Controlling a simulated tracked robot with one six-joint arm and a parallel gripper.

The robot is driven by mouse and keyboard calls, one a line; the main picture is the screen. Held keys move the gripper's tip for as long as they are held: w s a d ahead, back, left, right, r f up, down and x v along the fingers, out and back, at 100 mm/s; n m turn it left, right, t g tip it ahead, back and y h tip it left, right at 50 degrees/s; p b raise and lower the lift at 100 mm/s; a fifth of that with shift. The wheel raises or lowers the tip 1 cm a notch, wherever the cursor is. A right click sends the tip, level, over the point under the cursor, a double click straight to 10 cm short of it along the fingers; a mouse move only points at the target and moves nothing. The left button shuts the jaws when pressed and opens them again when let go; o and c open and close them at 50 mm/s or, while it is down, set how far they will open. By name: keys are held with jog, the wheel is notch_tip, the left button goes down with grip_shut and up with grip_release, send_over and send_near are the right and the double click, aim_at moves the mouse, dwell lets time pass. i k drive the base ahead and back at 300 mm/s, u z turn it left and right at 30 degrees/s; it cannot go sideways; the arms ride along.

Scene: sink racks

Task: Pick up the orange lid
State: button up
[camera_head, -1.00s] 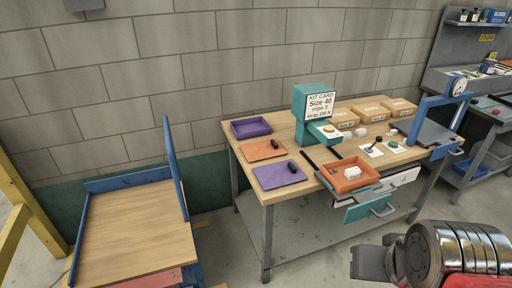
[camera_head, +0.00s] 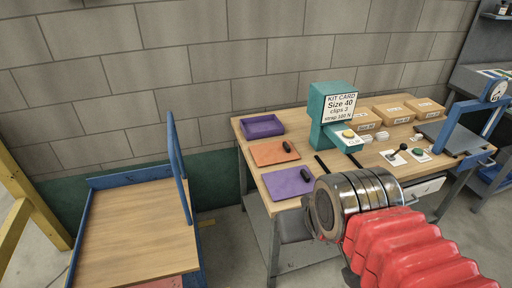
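The orange lid (camera_head: 268,154), a flat orange panel with a black handle (camera_head: 287,147), lies on the wooden workbench (camera_head: 240,128). It lies between the purple tray (camera_head: 262,127) behind it and a flat purple lid (camera_head: 285,184) with its own black handle in front. My arm reaches in from the lower right.
A teal stand (camera_head: 331,110) with a kit card is right of the lids. Cardboard boxes (camera_head: 393,115) and small parts lie farther right, near a blue frame with a dial (camera_head: 496,90). A blue-edged wooden-topped table (camera_head: 135,225) stands at left, with a floor gap between.

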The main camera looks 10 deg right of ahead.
aim_at(276, 152)
jog(key=u, duration=0.1)
jog(key=i, duration=1)
jog(key=z, duration=0.25)
